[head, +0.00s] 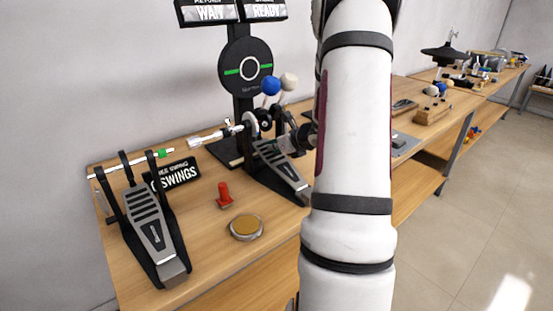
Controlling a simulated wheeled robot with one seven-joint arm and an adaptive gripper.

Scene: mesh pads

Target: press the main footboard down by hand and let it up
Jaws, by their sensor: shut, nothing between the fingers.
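The pedal under the round black pad, which I take for the main one, has a grey ribbed footboard (290,180) that slopes down toward the front of the bench. Its upper part is partly covered by my gripper, and my arm stands close by its right side. My gripper (284,146) is shut and empty, over the upper part of this footboard. Whether it touches the board I cannot tell. A blue beater (270,86) and a cream beater (289,81) stand above the pedal, in front of the round pad (247,68).
A second pedal (150,225) stands at the left, with a rod (205,137) running between the pedals. A "SWINGS" sign (176,174), a red peg-like piece (224,196) and a round tan-topped disc (246,228) lie between them.

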